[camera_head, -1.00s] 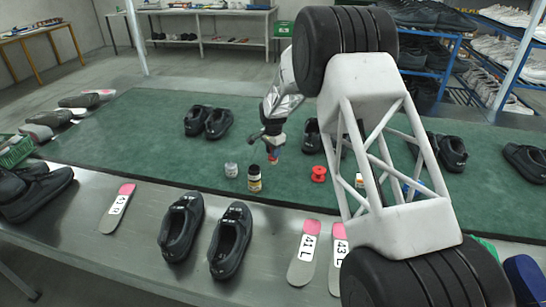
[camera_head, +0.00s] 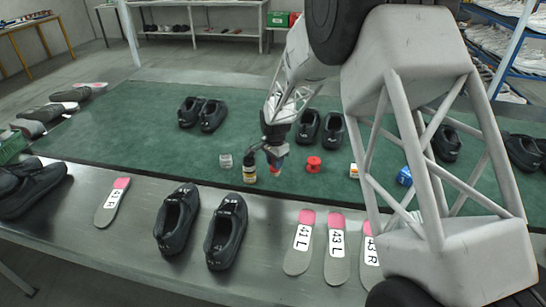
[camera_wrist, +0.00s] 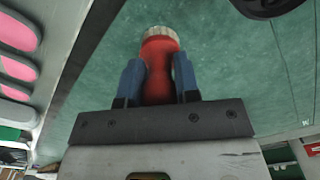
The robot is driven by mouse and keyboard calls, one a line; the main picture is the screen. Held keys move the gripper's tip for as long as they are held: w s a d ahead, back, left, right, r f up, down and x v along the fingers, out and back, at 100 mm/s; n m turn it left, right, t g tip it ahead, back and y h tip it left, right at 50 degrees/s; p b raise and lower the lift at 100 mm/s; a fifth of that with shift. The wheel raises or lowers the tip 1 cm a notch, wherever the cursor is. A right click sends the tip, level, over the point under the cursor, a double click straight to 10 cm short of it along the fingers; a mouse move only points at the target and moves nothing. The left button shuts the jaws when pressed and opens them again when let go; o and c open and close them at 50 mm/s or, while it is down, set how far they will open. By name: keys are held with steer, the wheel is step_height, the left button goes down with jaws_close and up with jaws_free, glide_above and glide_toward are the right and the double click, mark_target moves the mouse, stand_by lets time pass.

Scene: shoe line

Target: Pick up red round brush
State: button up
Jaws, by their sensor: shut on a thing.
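The red round brush (camera_wrist: 158,70) is between the two blue fingers of my gripper (camera_wrist: 158,82) in the wrist view. Its red body narrows in the middle, and a pale, bristly end points away from the gripper. The fingers are shut on the red body from both sides. In the head view, my gripper (camera_head: 274,158) hangs over the near part of the green mat, between a yellow-labelled bottle and a red spool. Only a little red shows there at the fingers. I cannot tell in that view whether the brush touches the mat.
The yellow-labelled bottle (camera_head: 249,166) and a small clear jar (camera_head: 226,161) stand to the left. The red spool (camera_head: 313,164) is close on the right. Dark shoes (camera_head: 202,114) stand on the green mat (camera_head: 130,130). Shoes and numbered insoles (camera_head: 299,243) lie along the metal edge.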

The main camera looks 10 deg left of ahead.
steer(key=shift+s+d+r, duration=0.1)
steer(key=shift+s+d, duration=0.25)
steer(key=shift+s, duration=0.5)
steer(key=shift+d, duration=0.15)
